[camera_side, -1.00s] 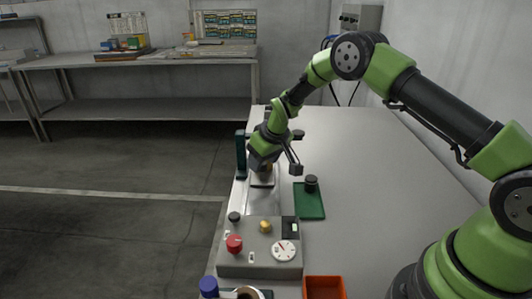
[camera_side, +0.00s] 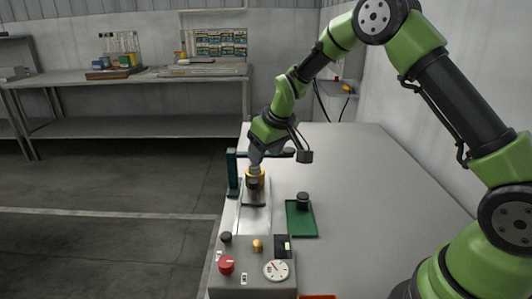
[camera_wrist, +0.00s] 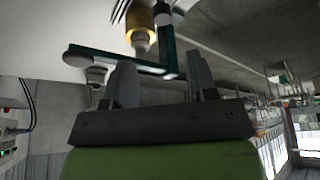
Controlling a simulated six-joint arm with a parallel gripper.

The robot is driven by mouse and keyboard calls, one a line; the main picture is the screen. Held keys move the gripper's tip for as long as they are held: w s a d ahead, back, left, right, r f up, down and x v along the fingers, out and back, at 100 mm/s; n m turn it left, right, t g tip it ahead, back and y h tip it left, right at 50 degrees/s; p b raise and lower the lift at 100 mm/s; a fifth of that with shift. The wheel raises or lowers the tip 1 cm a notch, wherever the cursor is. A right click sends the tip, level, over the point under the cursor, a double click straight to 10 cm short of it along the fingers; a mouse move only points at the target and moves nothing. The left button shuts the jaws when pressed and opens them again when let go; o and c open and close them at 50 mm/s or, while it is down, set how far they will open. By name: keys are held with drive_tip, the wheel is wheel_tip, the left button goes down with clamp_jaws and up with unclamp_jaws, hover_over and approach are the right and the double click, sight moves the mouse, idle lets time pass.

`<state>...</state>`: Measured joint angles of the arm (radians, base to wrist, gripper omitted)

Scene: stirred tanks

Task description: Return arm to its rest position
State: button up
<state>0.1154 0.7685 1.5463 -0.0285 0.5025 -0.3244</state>
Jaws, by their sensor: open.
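My gripper (camera_side: 256,162) is at the end of the green and black arm, above the bench in the side view. In the wrist view my gripper (camera_wrist: 160,84) has its two grey fingers apart, with nothing between them. Just below it in the side view stands a vessel with a yellow collar (camera_side: 255,172) on a pale platform. The yellow collar also shows in the wrist view (camera_wrist: 140,18), beyond the fingers. Whether the fingertips touch the vessel is hard to tell in the side view.
A dark green upright post (camera_side: 232,172) stands left of the vessel. A green tray (camera_side: 301,222) with a black-capped item (camera_side: 302,200) lies to the right. A grey control box (camera_side: 252,272) with knobs and a dial sits in front. The bench right of the tray is clear.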

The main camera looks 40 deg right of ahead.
drive_tip(key=s+a+r+m+t, duration=0.15)
drive_tip(key=s+a+r, duration=0.25)
drive_tip(key=s+r, duration=0.85)
drive_tip(key=s+a+r+m+y, duration=0.1)
drive_tip(key=s+r, duration=0.1)
drive_tip(key=s, duration=0.5)
drive_tip(key=s+a+r+m+t+y, duration=0.1)
drive_tip(key=s+a+r, duration=0.1)
drive_tip(key=s, duration=0.6)
drive_tip(key=shift+s, duration=0.3)
